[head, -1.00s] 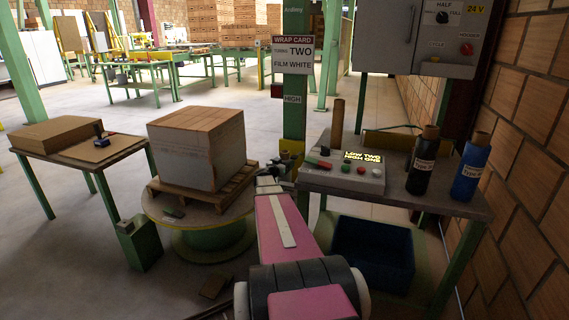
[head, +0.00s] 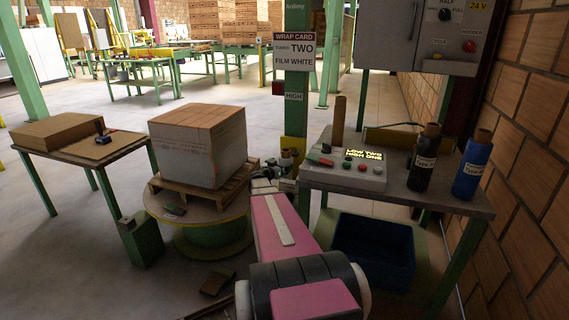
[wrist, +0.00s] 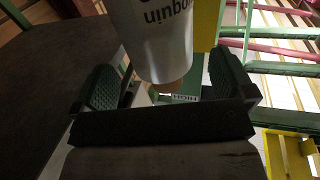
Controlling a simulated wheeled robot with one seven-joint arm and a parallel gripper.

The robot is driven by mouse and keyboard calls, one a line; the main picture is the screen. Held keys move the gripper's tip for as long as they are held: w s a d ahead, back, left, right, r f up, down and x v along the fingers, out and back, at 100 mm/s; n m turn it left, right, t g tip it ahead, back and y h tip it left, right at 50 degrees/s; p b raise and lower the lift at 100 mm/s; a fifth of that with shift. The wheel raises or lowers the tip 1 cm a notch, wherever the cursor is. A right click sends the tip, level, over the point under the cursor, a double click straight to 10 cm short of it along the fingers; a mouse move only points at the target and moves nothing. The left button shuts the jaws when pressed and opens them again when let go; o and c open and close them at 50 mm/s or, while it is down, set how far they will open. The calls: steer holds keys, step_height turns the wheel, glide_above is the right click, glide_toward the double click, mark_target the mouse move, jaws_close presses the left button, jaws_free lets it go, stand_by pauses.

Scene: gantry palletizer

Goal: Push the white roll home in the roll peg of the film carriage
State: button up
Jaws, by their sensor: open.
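The white roll (wrist: 155,42) fills the upper middle of the wrist view, with dark lettering on its side and a brown core end showing. My gripper (wrist: 165,85) is open, with one dark ribbed finger to the left of the roll and one to the right. A gap shows beside the roll's end, and I cannot tell whether a finger touches it. The roll peg and film carriage cannot be made out clearly.
A wrapped box (head: 200,150) stands on a pallet on the round turntable (head: 225,215) left of my arm. A control box (head: 345,170) and black (head: 423,160) and blue (head: 470,168) rolls stand on the right-hand table. A blue crate (head: 373,250) is below it.

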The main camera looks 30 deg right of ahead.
steer(key=v, duration=0.6)
stand_by(0.4)
